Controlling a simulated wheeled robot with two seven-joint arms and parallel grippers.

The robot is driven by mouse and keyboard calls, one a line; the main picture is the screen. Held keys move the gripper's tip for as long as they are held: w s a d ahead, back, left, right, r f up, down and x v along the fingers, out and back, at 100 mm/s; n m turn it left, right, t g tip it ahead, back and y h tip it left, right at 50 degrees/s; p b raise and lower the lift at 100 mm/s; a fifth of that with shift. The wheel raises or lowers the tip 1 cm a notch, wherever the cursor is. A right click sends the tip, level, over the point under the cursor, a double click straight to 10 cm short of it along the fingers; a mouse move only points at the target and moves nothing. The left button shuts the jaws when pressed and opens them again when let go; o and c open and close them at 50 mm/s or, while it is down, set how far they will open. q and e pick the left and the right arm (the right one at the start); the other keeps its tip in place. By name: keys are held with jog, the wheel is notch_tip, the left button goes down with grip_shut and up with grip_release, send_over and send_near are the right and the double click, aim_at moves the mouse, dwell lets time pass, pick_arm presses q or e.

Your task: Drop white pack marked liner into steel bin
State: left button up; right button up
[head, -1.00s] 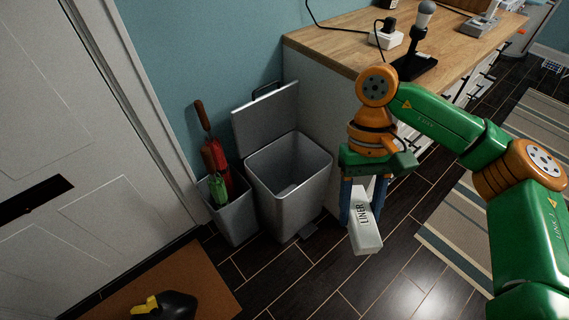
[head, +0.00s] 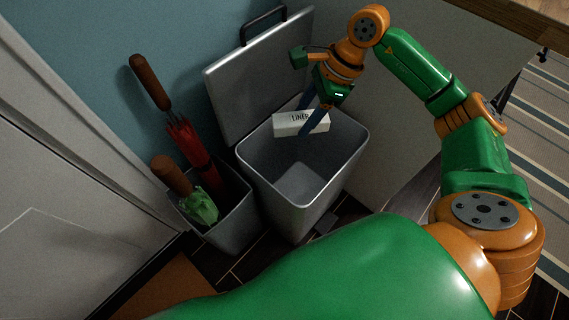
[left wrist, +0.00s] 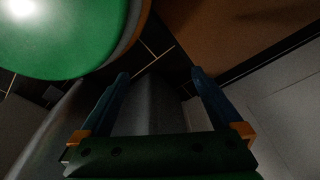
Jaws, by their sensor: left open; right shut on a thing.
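The white pack marked LINER (head: 290,123) is held in my right gripper (head: 312,118) in the head view, lying roughly level. It is over the mouth of the steel bin (head: 262,172), near its back side. The bin is open, with its lid (head: 240,85) tilted up behind, and its visible inside looks empty. My right gripper is shut on the pack. My left gripper (left wrist: 160,85) shows in the left wrist view, open with nothing between its fingers. It is not seen in the head view.
A smaller grey bin (head: 235,225) with red and green umbrellas stands just left of the steel bin. A white door (head: 60,220) is at the left. A white cabinet side (head: 420,100) is right of the bin. My green arm covers the lower middle.

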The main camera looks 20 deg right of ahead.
pick_arm(q)
jog(key=w+f+b, duration=0.3)
jog(key=f+b, duration=0.5)
jog(key=f, duration=0.1)
pick_arm(e)
jog(key=w+d+f+m+t+h+b, duration=0.1)
jog(key=w+d+f+m+b, duration=0.1)
jog(key=f+m, duration=0.3)
jog(key=w+d+f+m+t+h+b, duration=0.1)
jog(key=d+f+m+b, duration=0.2)
jog(key=f, duration=0.8)
jog(key=shift+w+d+m+t+h, duration=0.35)
jog(key=shift+d+m+t, duration=0.1)
jog(key=shift+m, duration=0.75)
pick_arm(q)
jog(key=w+d+r+t, duration=0.1)
jog(key=w+r, duration=0.3)
jog(key=r, duration=0.8)
jog(key=shift+w, duration=0.25)
pick_arm(e)
jog(key=o, duration=1.4)
pick_arm(q)
notch_tip(320, 180, down, 5)
jog(key=shift+s+f+p, duration=0.1)
jog(key=shift+f+p, duration=0.1)
jog(key=shift+p, duration=0.95)
pick_arm(e)
jog(key=v, duration=0.7)
